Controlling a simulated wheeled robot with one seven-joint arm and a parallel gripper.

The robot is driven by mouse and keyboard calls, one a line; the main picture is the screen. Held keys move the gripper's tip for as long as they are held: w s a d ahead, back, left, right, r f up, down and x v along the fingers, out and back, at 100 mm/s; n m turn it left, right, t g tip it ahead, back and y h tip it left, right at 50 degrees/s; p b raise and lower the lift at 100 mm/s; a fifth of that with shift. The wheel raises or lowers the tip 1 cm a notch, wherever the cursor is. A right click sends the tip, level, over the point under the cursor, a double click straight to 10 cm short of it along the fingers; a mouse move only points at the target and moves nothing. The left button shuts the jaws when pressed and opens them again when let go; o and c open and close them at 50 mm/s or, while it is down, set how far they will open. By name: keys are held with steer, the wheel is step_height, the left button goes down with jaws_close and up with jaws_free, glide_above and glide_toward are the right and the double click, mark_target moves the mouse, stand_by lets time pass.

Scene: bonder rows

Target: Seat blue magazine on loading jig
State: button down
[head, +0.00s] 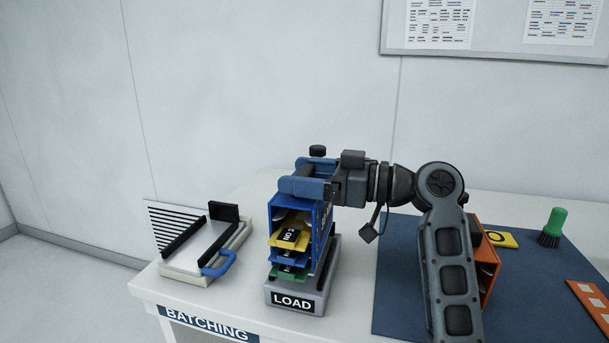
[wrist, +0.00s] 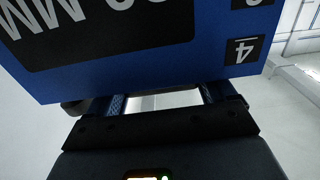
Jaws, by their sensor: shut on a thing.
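The blue magazine (head: 323,232) is upright at the grey loading jig (head: 291,298), which carries a LOAD label. Its open front shows yellow, blue and green pieces inside. My gripper (head: 308,179) is shut on the magazine's top, coming in from the right. In the wrist view the magazine's blue side (wrist: 215,62), with a dark label and the number 4, fills the top, and my gripper (wrist: 162,98) reaches to it. The magazine's lower end is over the jig; I cannot tell whether it rests fully on it.
Left of the jig lies a pale tray-like fixture (head: 181,273) with black bars and a blue handle. On the blue mat (head: 398,310) at right, an orange magazine (head: 488,272) is partly hidden by my arm.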

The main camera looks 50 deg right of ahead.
steer(key=shift+f+b, duration=1.25)
steer(key=shift+f, duration=0.25)
stand_by(0.3)
